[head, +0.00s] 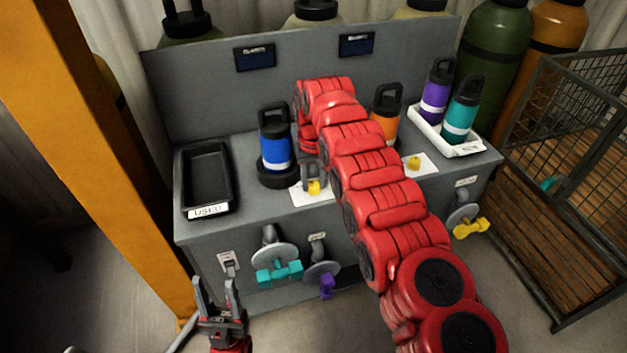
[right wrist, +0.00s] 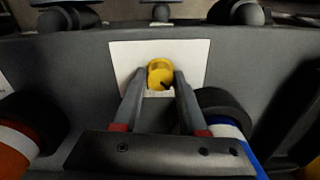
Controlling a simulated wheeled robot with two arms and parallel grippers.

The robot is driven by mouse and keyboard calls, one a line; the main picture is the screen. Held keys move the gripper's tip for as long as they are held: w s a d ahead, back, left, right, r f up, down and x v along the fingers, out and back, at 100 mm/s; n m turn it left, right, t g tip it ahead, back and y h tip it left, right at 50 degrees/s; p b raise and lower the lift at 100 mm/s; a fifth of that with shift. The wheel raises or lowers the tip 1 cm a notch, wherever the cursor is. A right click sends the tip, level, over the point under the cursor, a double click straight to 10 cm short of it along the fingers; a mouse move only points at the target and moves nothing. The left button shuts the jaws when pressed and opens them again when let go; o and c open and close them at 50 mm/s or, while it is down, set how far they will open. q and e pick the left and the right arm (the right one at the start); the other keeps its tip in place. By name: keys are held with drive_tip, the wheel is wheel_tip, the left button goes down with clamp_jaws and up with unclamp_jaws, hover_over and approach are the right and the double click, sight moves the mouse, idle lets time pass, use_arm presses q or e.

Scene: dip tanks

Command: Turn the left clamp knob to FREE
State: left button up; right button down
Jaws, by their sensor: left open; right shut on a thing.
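The left clamp knob (head: 314,188) is small and yellow, on a white plate (head: 325,197) in front of the blue bottle's holder. In the right wrist view the knob (right wrist: 160,74) shows a dark mark toward its lower right; any lettering on the plate is unreadable. My right gripper (right wrist: 160,82) is shut on the knob, a grey finger at each side. In the head view my right gripper (head: 312,178) reaches it from above, partly hidden by its red arm. My left gripper (head: 215,284) is open and empty, low in front of the bench.
A blue bottle (head: 276,140) and an orange bottle (head: 386,105) stand on the bench. A second yellow knob (head: 414,162) is at right. A black tray (head: 207,175) sits at left, a white tray (head: 470,147) with two bottles at right. Valve handles (head: 279,272) project from the front.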

sight(314, 183)
drive_tip(key=shift+n, duration=0.6)
drive_tip(key=shift+c, duration=2.2)
unclamp_jaws()
wheel_tip(314, 183, up, 4)
drive_tip(key=shift+r+p, duration=0.15)
drive_tip(key=shift+p, duration=0.9)
wheel_tip(314, 183, up, 13)
drive_tip(key=p, duration=1.3)
drive_tip(key=shift+p, duration=0.3)
